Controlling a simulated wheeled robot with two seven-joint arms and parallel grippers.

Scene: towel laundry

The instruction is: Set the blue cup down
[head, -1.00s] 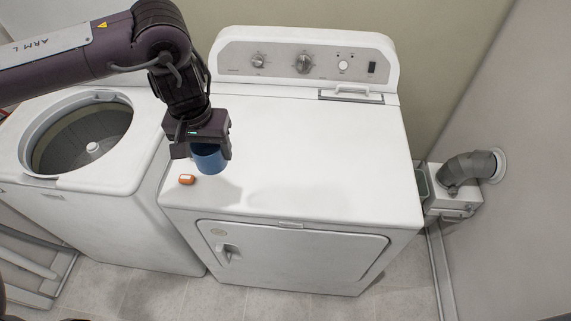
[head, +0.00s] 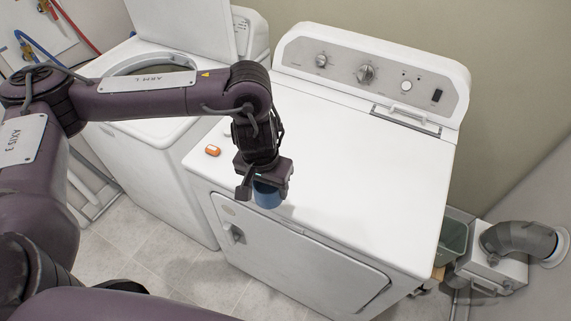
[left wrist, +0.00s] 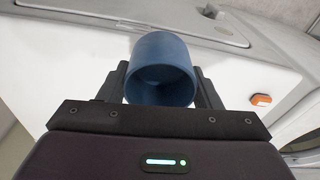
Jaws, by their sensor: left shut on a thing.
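The blue cup (head: 267,194) is held in my left gripper (head: 264,188), over or at the front edge of the white dryer's top (head: 335,150) in the head view. In the left wrist view the cup (left wrist: 161,72) sits between the two dark fingers, with its open mouth facing the camera. My left gripper (left wrist: 162,92) is shut on it, one finger at each side. I cannot tell whether the cup's base touches the dryer. My right gripper is not in view.
An orange object (head: 212,150) lies on the dryer's top near its left edge, apart from the cup. The open washer (head: 150,130) stands to the left. The dryer's top behind the cup is clear. A grey bin (head: 452,238) is at the right.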

